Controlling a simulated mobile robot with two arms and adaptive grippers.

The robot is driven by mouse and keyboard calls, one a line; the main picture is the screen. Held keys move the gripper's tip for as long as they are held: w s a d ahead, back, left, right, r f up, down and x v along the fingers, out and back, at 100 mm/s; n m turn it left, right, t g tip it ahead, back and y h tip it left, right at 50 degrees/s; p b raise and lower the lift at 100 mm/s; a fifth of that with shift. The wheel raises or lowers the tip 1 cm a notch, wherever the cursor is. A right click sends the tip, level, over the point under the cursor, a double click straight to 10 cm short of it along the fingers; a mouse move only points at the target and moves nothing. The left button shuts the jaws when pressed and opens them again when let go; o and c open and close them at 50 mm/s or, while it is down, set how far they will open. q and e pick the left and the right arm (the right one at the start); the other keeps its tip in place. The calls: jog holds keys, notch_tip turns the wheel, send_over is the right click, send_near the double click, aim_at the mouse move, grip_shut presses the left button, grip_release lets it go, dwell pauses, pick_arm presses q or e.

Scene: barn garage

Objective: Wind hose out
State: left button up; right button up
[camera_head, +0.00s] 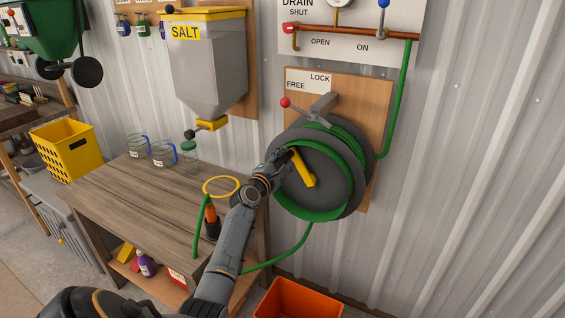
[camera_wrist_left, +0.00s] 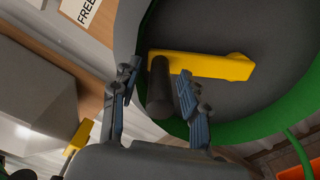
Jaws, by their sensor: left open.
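The hose reel (camera_head: 358,202) is a dark drum with green hose (camera_head: 341,148) on it, mounted on a wooden wall board. A yellow crank arm (camera_head: 303,168) crosses its face; in the left wrist view the crank arm (camera_wrist_left: 215,66) carries a dark cylindrical handle (camera_wrist_left: 160,88). My left gripper (camera_head: 281,160) is at the reel's face; in the wrist view its open fingers (camera_wrist_left: 158,78) stand either side of the handle. A red-balled lever (camera_head: 286,103) above the reel points toward FREE. Hose runs below to the bench, where an orange-and-black nozzle (camera_head: 211,217) stands. My right gripper is not in view.
The wooden bench (camera_head: 125,200) has a yellow ring (camera_head: 221,178) and glass jars (camera_head: 163,153). A salt hopper (camera_head: 205,75) hangs above it. An orange crate (camera_head: 298,300) sits below the reel. A copper pipe (camera_head: 350,32) with valves runs above.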

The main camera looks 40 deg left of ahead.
pick_arm(q)
jog(key=v, duration=1.2)
